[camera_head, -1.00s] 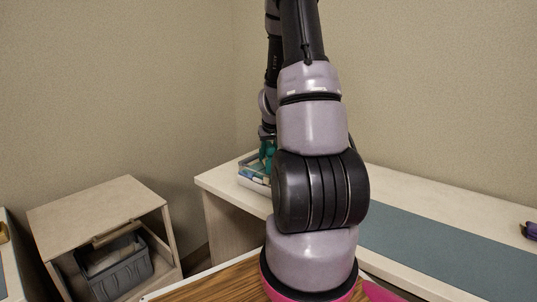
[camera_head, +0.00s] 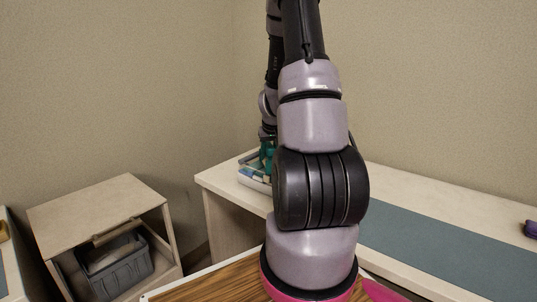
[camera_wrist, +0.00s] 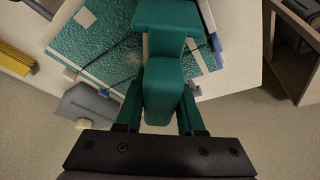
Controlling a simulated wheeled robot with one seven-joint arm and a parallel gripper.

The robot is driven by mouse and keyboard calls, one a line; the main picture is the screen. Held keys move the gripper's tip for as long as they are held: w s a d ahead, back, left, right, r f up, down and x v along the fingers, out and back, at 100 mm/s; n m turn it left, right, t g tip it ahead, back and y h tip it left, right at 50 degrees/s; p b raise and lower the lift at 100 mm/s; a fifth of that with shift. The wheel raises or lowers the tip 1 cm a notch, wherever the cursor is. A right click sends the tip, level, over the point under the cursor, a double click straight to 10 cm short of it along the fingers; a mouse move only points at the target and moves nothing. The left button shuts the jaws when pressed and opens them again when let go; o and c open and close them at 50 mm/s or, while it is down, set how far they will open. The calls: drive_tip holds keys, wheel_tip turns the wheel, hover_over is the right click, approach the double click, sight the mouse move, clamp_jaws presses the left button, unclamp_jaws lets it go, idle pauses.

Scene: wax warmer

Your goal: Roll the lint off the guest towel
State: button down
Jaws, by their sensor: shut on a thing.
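My gripper (camera_wrist: 162,98) is shut on a teal, block-shaped thing (camera_wrist: 163,88) in the wrist view. Its fingers are the same teal, so the outline of the held thing is hard to make out. I cannot tell whether it is the lint roller. Beyond it lies a teal, textured surface (camera_wrist: 104,46) with dark lines and small pale squares; I cannot tell whether this is the guest towel. In the head view, my gripper (camera_head: 267,153) is at a pale-rimmed tray (camera_head: 252,178) on the counter's left end, mostly hidden by my arm.
The pale counter (camera_head: 222,180) bears a grey-green mat (camera_head: 430,248) and a purple object (camera_head: 531,229) at far right. A wooden cabinet (camera_head: 95,210) at left holds a grey bin (camera_head: 118,270). A yellow stack (camera_wrist: 14,58) shows in the wrist view.

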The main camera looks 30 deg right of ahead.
sight(268, 143)
drive_tip(key=shift+f, duration=0.45)
idle(0.4)
drive_tip(key=shift+w+d, duration=0.4)
drive_tip(key=shift+d, duration=0.75)
drive_tip(key=shift+w+d, duration=0.4)
drive_tip(key=shift+d, duration=0.75)
drive_tip(key=shift+w+d, duration=0.4)
drive_tip(key=shift+d, duration=0.75)
drive_tip(key=shift+s+a, duration=0.4)
drive_tip(key=shift+a, duration=0.75)
drive_tip(key=shift+s+a, duration=0.45)
drive_tip(key=shift+a, duration=0.7)
drive_tip(key=shift+s+a, duration=0.4)
drive_tip(key=shift+a, duration=0.75)
drive_tip(key=shift+r, duration=3.55)
drive_tip(key=shift+s, duration=0.1)
